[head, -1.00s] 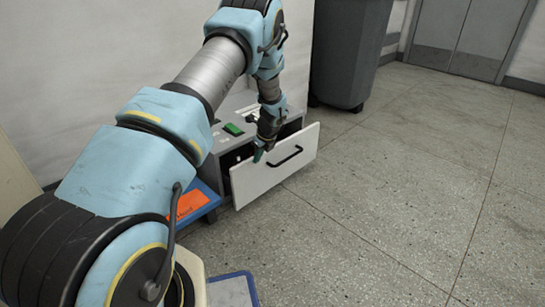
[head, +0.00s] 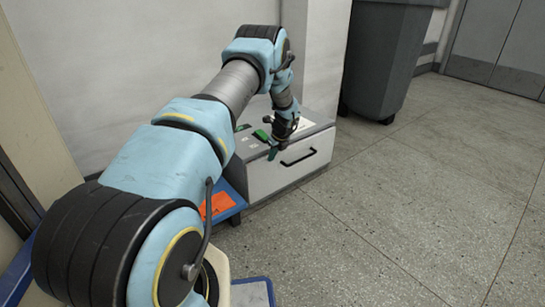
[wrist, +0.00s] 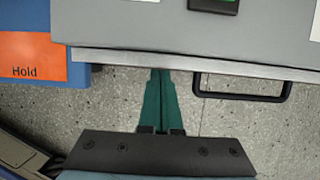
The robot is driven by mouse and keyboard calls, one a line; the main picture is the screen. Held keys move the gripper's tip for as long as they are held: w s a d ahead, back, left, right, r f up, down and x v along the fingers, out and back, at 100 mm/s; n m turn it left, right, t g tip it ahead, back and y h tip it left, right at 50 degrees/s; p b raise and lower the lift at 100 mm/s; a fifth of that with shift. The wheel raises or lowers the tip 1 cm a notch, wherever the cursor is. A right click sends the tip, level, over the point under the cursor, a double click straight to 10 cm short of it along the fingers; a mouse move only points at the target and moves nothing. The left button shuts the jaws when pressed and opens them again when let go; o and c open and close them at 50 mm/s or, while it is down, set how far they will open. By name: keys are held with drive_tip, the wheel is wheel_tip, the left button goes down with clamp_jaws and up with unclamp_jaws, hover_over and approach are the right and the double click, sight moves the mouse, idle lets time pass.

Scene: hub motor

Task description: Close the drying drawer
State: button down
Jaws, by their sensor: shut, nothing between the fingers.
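The drying drawer's light front panel (head: 268,182) with its black bar handle (head: 299,158) sits against the grey cabinet (head: 318,128), and no open gap shows. In the wrist view the drawer front's top edge (wrist: 115,56) runs along the cabinet's grey top, with the handle (wrist: 242,97) to the right. My gripper (head: 272,154) has green fingers, shut and empty. In the wrist view its fingertips (wrist: 161,72) meet the drawer front's edge left of the handle. I cannot tell whether they press on it.
A blue surface with an orange "Hold" label (wrist: 28,58) stands left of the cabinet; the label also shows in the head view (head: 216,204). A grey bin (head: 385,60) stands behind at right. The speckled floor (head: 400,220) in front and to the right is clear.

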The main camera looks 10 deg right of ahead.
drive_tip(key=shift+w+a+r, duration=0.1)
drive_tip(key=shift+w+a, duration=0.1)
drive_tip(key=shift+a, duration=0.05)
drive_tip(key=s+d+r+p, duration=0.45)
drive_tip(key=s+r, duration=0.25)
drive_tip(key=r, duration=0.2)
drive_tip(key=s+a+r+n+g+h, duration=0.1)
drive_tip(key=s+a+r+n, duration=0.5)
drive_tip(key=a+r+n, duration=0.2)
drive_tip(key=s+a+r+n+g, duration=0.1)
drive_tip(key=s+a+r+n, duration=0.6)
drive_tip(key=a+r+n, duration=0.15)
drive_tip(key=s+a+r+n+h, duration=0.1)
drive_tip(key=s+a+r+n, duration=0.25)
drive_tip(key=s+n, duration=0.4)
drive_tip(key=s+a+r+n, duration=0.2)
drive_tip(key=s+a+n, duration=0.3)
drive_tip(key=s, duration=0.6)
wheel_tip(320, 180, up, 36)
drive_tip(key=p, duration=3.5)
drive_tip(key=shift+w+d+f, duration=0.15)
drive_tip(key=shift+w+f, duration=0.1)
drive_tip(key=shift+w, duration=0.2)
